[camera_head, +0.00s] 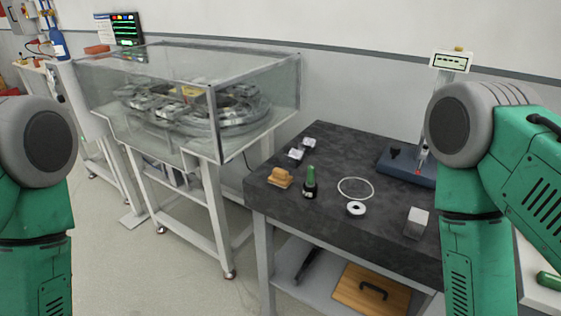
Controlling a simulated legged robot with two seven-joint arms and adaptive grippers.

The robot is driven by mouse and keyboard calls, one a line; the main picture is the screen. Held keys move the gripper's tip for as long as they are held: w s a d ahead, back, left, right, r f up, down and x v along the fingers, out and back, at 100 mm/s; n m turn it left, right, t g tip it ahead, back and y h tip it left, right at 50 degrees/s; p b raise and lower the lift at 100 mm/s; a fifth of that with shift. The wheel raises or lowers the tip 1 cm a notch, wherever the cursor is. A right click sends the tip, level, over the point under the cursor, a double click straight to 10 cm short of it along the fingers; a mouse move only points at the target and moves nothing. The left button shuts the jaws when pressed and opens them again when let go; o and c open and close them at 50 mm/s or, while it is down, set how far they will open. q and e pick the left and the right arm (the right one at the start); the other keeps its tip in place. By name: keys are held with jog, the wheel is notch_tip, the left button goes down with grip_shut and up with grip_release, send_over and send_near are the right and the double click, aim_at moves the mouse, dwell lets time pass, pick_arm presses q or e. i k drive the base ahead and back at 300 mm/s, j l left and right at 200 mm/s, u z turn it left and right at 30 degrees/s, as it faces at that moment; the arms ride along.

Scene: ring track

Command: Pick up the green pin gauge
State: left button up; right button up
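The green pin gauge (310,181) stands upright on the dark table (270,205), near its front left part. Its upper part is green and its lower part is dark, with a small light mark. Nothing covers it. Parts of my two green arms with grey joints show at the left and right edges. Neither gripper is in view, so I cannot see what they hold.
A tan block (280,178) stands left of the gauge. A thin ring (356,188), a white-and-black round part (356,209) and a metal block (416,222) lie to its right. A blue-based device (400,170) stands behind. A glass-covered machine (190,95) is left.

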aim_at(310, 183)
jog(key=i+j+z, duration=0.15)
jog(key=z, duration=0.25)
jog(key=i+j+z, duration=0.15)
jog(key=j+z, duration=0.25)
jog(key=i+j+z, duration=0.1)
jog(key=z, duration=0.25)
jog(key=k+j, duration=0.05)
jog(key=j, duration=0.05)
